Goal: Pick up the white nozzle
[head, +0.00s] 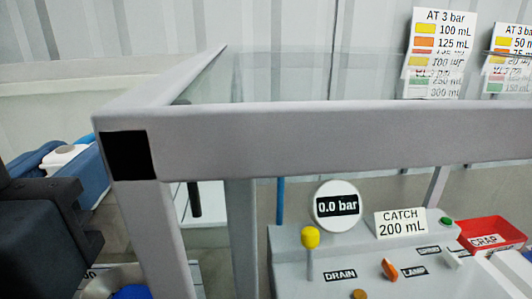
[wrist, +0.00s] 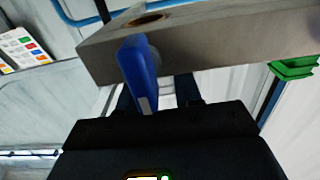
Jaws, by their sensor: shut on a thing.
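In the wrist view my gripper (wrist: 157,92) reaches up towards a grey block. Its two dark fingers sit close around a small pale piece (wrist: 166,88), seemingly the white nozzle, mostly hidden by the gripper body. A blue pointed part (wrist: 138,65) hangs in front of the grey block (wrist: 215,45), close to the left finger. In the head view a white rounded piece (head: 66,154) shows among blue shapes at the left, beside a dark part of my arm; I cannot tell if it is the same nozzle. The fingers are not clear there.
A thick grey frame beam (head: 330,135) crosses the head view. Behind it stand a panel with a 0.0 bar gauge (head: 337,205), a yellow knob (head: 310,237) and a red scrap tray (head: 492,234). In the wrist view a green part (wrist: 294,67) is at the right.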

